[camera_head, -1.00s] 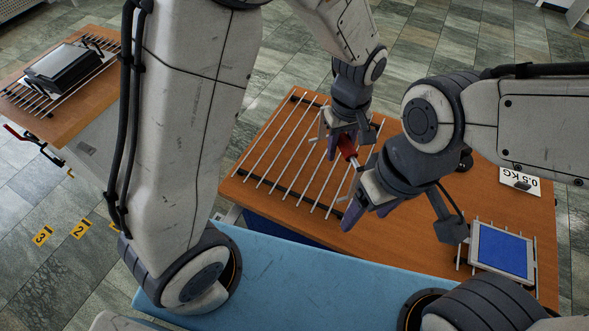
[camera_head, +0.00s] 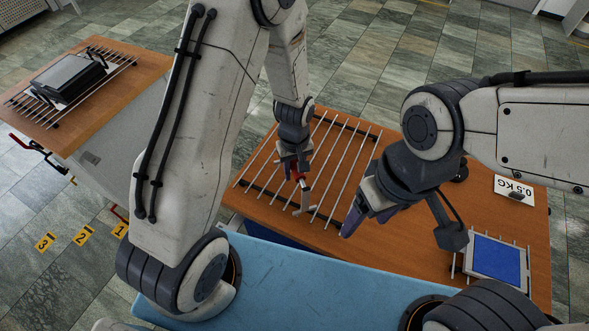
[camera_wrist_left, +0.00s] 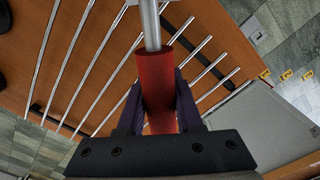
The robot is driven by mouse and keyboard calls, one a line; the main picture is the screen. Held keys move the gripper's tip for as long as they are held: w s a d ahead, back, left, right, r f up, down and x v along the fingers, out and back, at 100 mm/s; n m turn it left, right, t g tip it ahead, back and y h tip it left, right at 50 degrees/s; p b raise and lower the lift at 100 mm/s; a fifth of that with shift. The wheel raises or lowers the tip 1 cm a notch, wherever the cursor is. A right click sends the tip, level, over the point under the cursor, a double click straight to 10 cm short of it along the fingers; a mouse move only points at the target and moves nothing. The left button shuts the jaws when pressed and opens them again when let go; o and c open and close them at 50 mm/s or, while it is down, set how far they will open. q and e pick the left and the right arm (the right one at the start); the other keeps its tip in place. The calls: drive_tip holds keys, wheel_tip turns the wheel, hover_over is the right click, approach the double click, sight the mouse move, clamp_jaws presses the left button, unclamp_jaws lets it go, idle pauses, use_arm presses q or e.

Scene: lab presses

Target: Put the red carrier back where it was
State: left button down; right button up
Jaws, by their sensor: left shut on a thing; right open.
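The red carrier shows as a red grip (camera_wrist_left: 157,85) with a metal rod in the left wrist view. My left gripper (camera_wrist_left: 160,110) is shut on this red grip. In the head view my left gripper (camera_head: 296,165) holds the red carrier (camera_head: 298,176) over the metal rod rack (camera_head: 330,165) on the wooden table. A metal end piece hangs from the carrier toward the table's front edge. I cannot tell whether the carrier touches the rack. My right gripper (camera_head: 365,212) is open and empty, right of the rack.
A blue pad in a grey frame (camera_head: 497,262) sits at the table's right end, near a "0.5 KG" card (camera_head: 513,190). Another wooden table (camera_head: 110,85) at the left bears a rack with a dark device (camera_head: 68,78). Yellow number markers (camera_head: 82,235) lie on the floor.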

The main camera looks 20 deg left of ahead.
use_arm(q)
drive_tip(key=shift+f, duration=0.2)
drive_tip(key=shift+f, duration=0.1)
drive_tip(key=c, duration=0.6)
unclamp_jaws()
